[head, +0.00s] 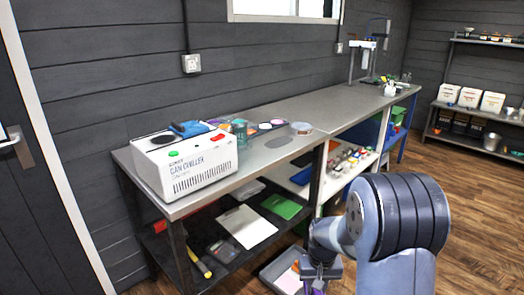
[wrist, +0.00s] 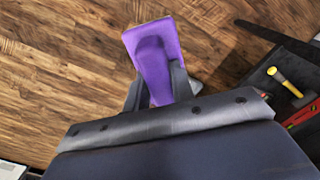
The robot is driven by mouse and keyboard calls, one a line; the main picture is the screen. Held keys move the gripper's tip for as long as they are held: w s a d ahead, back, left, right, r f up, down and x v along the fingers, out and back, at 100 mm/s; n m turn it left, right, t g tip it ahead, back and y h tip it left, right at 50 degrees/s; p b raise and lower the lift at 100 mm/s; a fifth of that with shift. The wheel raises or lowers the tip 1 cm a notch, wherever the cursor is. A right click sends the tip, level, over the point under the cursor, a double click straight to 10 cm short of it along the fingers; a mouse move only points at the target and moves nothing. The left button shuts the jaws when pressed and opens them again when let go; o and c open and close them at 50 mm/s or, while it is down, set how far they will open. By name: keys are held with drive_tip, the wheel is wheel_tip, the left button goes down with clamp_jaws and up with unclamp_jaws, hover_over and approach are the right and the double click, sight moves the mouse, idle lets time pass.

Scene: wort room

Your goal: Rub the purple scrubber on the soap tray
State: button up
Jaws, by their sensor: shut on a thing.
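The purple scrubber (wrist: 152,50) is between the two dark fingers of my gripper (wrist: 158,84) in the wrist view, with its broad pad out ahead over the wooden floor. My gripper is shut on its narrower part. In the head view my gripper (head: 318,272) is low, beside the lower part of the bench, and a bit of purple shows under it at the picture's bottom edge. A grey tray (head: 268,274) with something pale in it is low at the bench's foot, left of my gripper; I cannot tell if it is the soap tray.
The grey bench top (head: 262,155) holds a white can chiller (head: 185,160) and several small round dishes. The shelf below holds a white board (head: 243,226) and a green sheet (head: 282,206). A yellow-headed tool (wrist: 284,82) lies at right in the wrist view. Floor at right is open.

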drive_tip(key=shift+s+r+p, duration=0.3)
drive_tip(key=shift+r+p, duration=0.6)
drive_tip(key=shift+p, duration=0.6)
drive_tip(key=shift+s+r+p, duration=0.3)
drive_tip(key=shift+r+p, duration=0.6)
drive_tip(key=shift+p, duration=0.6)
